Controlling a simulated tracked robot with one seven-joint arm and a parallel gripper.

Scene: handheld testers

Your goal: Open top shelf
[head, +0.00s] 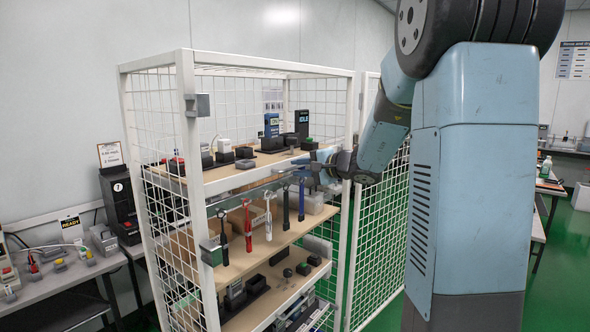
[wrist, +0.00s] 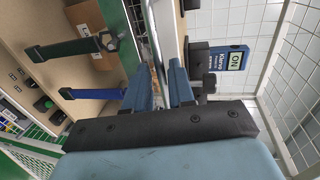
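The top shelf (head: 222,182) is a wooden board with a white front edge, inside a white wire-mesh cabinet (head: 185,100). It carries several small testers and holders. A thin metallic bar (head: 246,189) runs below its front edge; in the wrist view the bar (wrist: 154,40) runs up the picture. My gripper (head: 312,164) is at the right part of the shelf front. In the wrist view my gripper's (wrist: 160,72) two blue-grey fingers are apart, with the bar's end between them. I cannot tell whether they touch it.
The mesh door (head: 378,235) stands open at the right. A blue meter (wrist: 222,61) stands on the shelf. A bench (head: 70,275) is at the left.

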